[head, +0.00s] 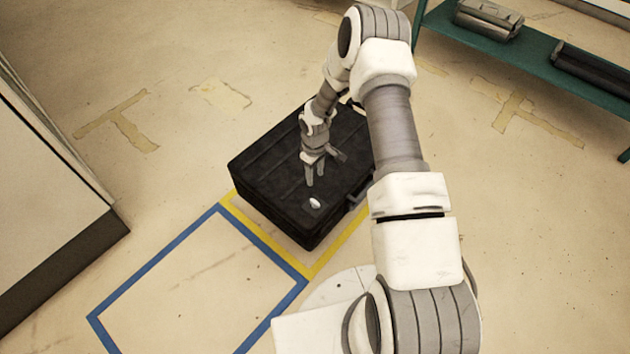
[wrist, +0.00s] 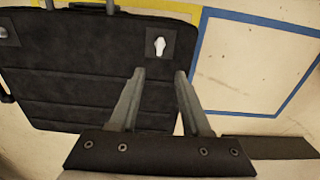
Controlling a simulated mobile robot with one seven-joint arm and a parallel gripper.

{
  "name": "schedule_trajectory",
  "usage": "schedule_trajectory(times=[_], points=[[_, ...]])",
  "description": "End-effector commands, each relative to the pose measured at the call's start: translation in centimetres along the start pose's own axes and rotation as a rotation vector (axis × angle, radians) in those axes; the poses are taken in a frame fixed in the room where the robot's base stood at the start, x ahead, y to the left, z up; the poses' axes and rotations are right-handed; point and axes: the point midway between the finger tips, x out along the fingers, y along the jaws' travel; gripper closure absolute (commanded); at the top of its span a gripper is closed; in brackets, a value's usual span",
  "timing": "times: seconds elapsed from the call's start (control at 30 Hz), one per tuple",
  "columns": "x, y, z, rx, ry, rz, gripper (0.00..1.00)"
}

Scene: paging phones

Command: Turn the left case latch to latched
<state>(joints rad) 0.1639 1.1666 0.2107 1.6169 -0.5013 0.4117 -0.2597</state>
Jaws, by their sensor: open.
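A black case (head: 275,172) lies flat on the floor, and its lid fills the left of the wrist view (wrist: 75,75). A small white latch (head: 314,203) sits on its near corner, left of the handle in the head view. In the wrist view this latch (wrist: 160,46) is on a dark square plate, its long side running roughly up and down the picture. My gripper (head: 315,184) is open and empty above the lid, close to this latch. In the wrist view the fingertips (wrist: 160,75) are apart, just below the latch; contact cannot be told.
A second round latch (wrist: 3,32) shows at the left edge of the wrist view. The case handle (head: 357,197) is on the near right side, partly behind my arm. Yellow and blue floor tape (head: 205,224) borders the case. A green shelf (head: 540,55) stands far right.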

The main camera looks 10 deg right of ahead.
Motion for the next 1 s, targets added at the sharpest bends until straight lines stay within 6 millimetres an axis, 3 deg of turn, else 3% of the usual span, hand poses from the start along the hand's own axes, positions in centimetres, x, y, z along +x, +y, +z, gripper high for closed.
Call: schedule_trajectory(times=[0.03,0.2,0.83,0.93,1.0], points=[[-1.0,0.0,0.0,0.0,0.0,0.0,0.53],[-2.2,0.0,0.0,0.001,-0.001,-0.001,0.53],[-2.6,0.1,0.0,0.002,0.0,0.002,0.53],[-4.2,0.4,-0.2,0.01,0.004,0.016,0.53],[-6.4,0.9,-0.3,0.022,0.009,0.034,0.53]])
